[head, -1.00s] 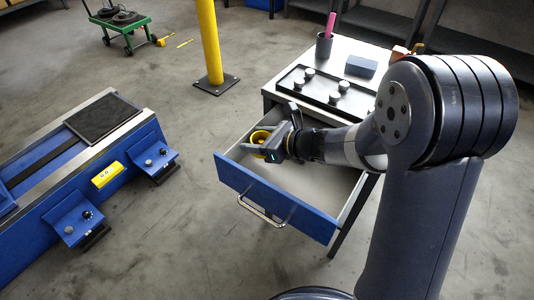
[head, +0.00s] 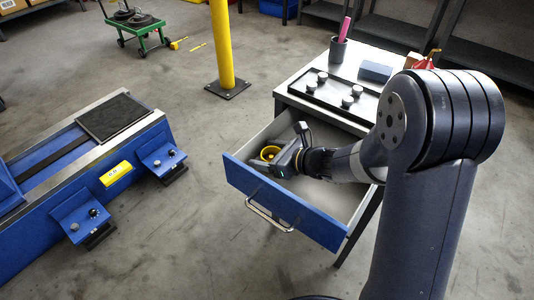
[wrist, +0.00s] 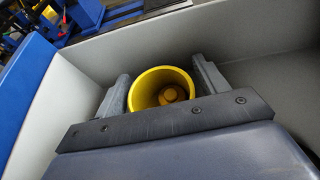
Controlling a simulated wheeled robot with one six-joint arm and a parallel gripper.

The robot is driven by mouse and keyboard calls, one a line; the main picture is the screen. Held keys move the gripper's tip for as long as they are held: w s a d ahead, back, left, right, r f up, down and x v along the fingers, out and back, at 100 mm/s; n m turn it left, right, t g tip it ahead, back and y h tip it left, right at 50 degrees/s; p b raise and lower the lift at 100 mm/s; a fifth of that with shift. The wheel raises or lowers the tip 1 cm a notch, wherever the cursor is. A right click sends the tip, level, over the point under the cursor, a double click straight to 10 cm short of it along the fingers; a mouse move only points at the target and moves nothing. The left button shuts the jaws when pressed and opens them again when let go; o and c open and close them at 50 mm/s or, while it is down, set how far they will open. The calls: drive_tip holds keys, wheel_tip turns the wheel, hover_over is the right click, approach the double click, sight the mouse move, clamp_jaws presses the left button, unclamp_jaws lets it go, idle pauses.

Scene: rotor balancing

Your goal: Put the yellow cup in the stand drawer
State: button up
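The yellow cup (head: 270,153) is inside the open stand drawer (head: 335,221), near its left end and low behind the blue front. In the wrist view the cup (wrist: 160,88) is seen from above, with a small round yellow-orange shape at its bottom. My gripper (head: 284,157) reaches into the drawer from the right. In the wrist view my gripper (wrist: 162,85) has a finger on each side of the cup, both close against its wall. The cup's underside is hidden, so I cannot tell whether it touches the drawer floor.
The stand top (head: 383,51) carries a black tray (head: 325,93) with several metal knobs, a dark pen holder (head: 338,49) and a blue-grey block (head: 376,71). A blue bench (head: 60,185) stands at the left. A yellow post (head: 221,45) rises behind. Drawer floor right of the cup looks empty.

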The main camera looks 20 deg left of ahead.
drive_tip(key=shift+o, duration=0.6)
drive_tip(key=shift+r, duration=0.25)
drive_tip(key=p+v, duration=0.2)
drive_tip(key=v, duration=1)
drive_tip(key=shift+f+p, duration=0.1)
drive_tip(key=shift+p, duration=0.25)
drive_tip(key=shift+c, duration=0.3)
